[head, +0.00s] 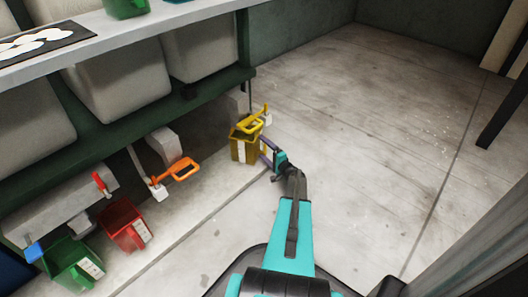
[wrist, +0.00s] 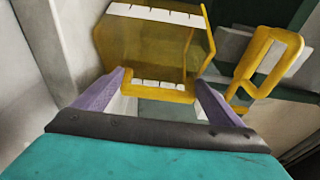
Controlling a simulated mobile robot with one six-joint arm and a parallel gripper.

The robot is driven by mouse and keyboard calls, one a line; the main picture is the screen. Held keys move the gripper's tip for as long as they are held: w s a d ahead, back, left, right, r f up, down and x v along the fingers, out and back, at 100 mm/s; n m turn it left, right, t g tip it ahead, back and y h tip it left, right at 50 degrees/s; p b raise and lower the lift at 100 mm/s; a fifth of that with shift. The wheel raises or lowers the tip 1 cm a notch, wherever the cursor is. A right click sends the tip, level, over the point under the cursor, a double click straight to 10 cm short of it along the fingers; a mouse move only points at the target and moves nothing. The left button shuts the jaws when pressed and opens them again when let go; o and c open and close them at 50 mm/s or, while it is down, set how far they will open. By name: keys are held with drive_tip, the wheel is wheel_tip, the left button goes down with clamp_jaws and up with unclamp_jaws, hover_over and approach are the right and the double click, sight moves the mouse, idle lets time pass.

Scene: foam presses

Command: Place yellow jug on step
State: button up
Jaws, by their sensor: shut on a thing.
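The yellow jug (head: 243,148) has white scale marks. It is upright in the head view, by the green frame's right end, near the yellow lever (head: 264,117). My gripper (head: 266,150) is shut on its right side. In the wrist view the jug (wrist: 150,50) is between the purple fingers of my gripper (wrist: 160,90), and the yellow lever (wrist: 270,60) is to its right. A low pale step (head: 185,215) runs along the front of the frame. I cannot tell whether the jug's base touches it.
A red jug (head: 122,225) and a green jug (head: 75,262) stand at the lower left. An orange lever (head: 180,170) and a red lever (head: 100,183) stick out from the frame. A shelf (head: 110,35) overhangs at upper left.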

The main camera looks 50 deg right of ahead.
drive_tip(key=shift+f, duration=0.1)
idle(0.3)
drive_tip(key=o, duration=0.9)
drive_tip(key=shift+o, duration=0.2)
drive_tip(key=shift+s+r, duration=0.15)
drive_tip(key=shift+r, duration=0.05)
drive_tip(key=p+v, duration=0.3)
drive_tip(key=v, duration=0.8)
drive_tip(key=shift+s+a+p, duration=0.15)
drive_tip(key=shift+s+p, duration=0.15)
drive_tip(key=shift+p, duration=0.05)
drive_tip(key=shift+f, duration=0.1)
